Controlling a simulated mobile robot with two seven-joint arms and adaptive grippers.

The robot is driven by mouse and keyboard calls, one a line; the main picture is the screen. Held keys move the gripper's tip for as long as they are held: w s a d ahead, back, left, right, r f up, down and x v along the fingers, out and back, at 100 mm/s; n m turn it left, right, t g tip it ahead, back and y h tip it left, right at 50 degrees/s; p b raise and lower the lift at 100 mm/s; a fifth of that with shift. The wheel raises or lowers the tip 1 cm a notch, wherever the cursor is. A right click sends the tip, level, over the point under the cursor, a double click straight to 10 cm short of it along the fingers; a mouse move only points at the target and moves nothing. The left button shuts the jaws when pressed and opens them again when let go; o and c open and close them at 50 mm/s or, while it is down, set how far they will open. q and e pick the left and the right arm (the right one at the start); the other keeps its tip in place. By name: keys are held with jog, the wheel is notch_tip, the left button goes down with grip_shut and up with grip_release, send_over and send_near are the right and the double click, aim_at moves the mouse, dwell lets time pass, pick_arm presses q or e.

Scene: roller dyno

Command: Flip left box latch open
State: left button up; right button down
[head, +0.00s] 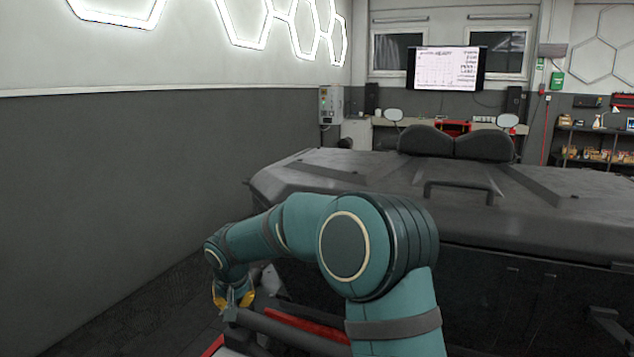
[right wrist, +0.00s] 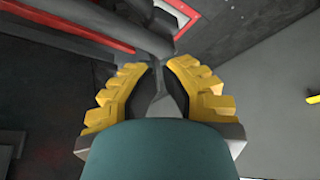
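The box (head: 330,180) is large and dark grey, with a closed sloped lid and a bar handle (head: 458,187) on top. My right arm crosses in front of its left part, and I cannot make out the left latch for certain. My right gripper (head: 233,303) is low at the box's left front corner, its yellow fingers apart. In the right wrist view the fingers (right wrist: 157,68) also stand apart, with a narrow grey shape in the gap; I cannot tell what it is or whether they touch it. My left gripper is not in view.
A dark bar (head: 290,330) and a red strip (head: 310,322) run along the front, close by the right gripper. A dark bracket (head: 608,322) sticks out at the lower right. The grey wall (head: 110,190) stands to the left, with open floor (head: 130,315) below it.

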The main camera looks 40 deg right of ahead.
jog(key=s+d+r+m+h, duration=0.2)
jog(key=d+r, duration=0.3)
jog(key=r, duration=0.6)
jog(key=s+d+r+m+h+p, duration=0.1)
jog(key=d+r, duration=0.4)
jog(key=r, duration=0.5)
jog(key=s+d+r+m+h+p, duration=0.1)
jog(key=s+d+r+m+h, duration=0.2)
jog(key=r, duration=0.8)
jog(key=s+d+m, duration=0.2)
jog(key=d, duration=0.1)
jog(key=shift+r+m, duration=0.3)
jog(key=shift+r, duration=0.05)
jog(key=shift+w+d, duration=0.1)
jog(key=shift+d, duration=0.05)
jog(key=x, duration=0.9)
jog(key=shift+d+f, duration=0.1)
jog(key=shift+f, duration=0.15)
jog(key=shift+s+a+f+b, duration=0.35)
jog(key=shift+a+f, duration=0.15)
jog(key=shift+a, duration=0.25)
jog(key=shift+s+a+f+b, duration=0.4)
jog(key=shift+a+f, duration=0.1)
jog(key=shift+a, duration=0.2)
